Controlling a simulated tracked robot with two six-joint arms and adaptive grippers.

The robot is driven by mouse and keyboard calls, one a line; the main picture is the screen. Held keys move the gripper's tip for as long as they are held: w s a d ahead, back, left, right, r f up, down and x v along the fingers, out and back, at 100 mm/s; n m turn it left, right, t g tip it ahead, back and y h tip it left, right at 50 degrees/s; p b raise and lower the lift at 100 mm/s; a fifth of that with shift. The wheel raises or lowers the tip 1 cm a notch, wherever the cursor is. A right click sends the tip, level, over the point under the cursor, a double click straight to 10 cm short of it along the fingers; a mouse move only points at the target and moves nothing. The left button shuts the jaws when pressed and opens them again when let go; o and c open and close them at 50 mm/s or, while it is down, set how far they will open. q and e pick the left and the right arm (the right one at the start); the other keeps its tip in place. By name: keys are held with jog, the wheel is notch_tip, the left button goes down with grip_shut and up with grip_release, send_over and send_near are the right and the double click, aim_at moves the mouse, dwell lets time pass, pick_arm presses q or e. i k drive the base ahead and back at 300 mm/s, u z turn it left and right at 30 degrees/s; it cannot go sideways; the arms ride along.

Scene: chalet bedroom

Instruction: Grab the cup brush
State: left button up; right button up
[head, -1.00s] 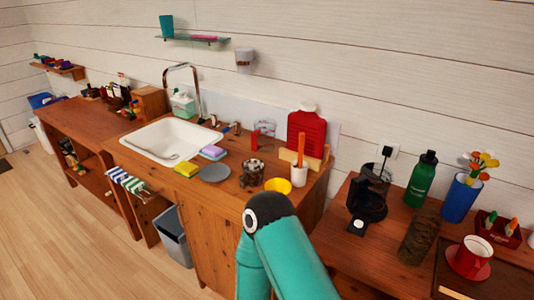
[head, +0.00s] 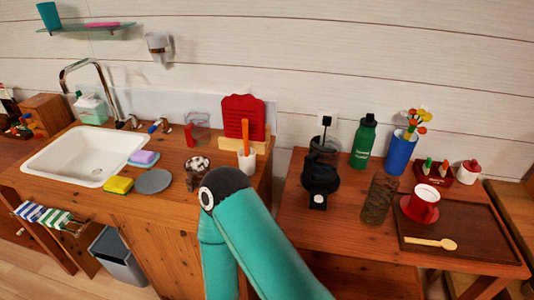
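An orange handle (head: 246,138) stands upright in a white cup (head: 246,161) near the right end of the sink counter (head: 175,212); it may be the cup brush, but its lower end is hidden inside the cup. A teal arm of mine rises from the bottom of the head view, with its black elbow just below the white cup in the picture. Neither gripper shows, and I see nothing held.
A red board (head: 243,115) stands behind the cup. The right table holds a black coffee maker (head: 321,165), green bottle (head: 364,142) and brown tray (head: 465,230).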

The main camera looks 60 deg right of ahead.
aim_at(245, 121)
jog(key=u, duration=1.65)
jog(key=i, duration=0.1)
jog(key=z, duration=2.65)
jog(key=k, duration=0.55)
jog(key=z, duration=0.25)
jog(key=i, duration=0.55)
jog(key=u, duration=0.05)
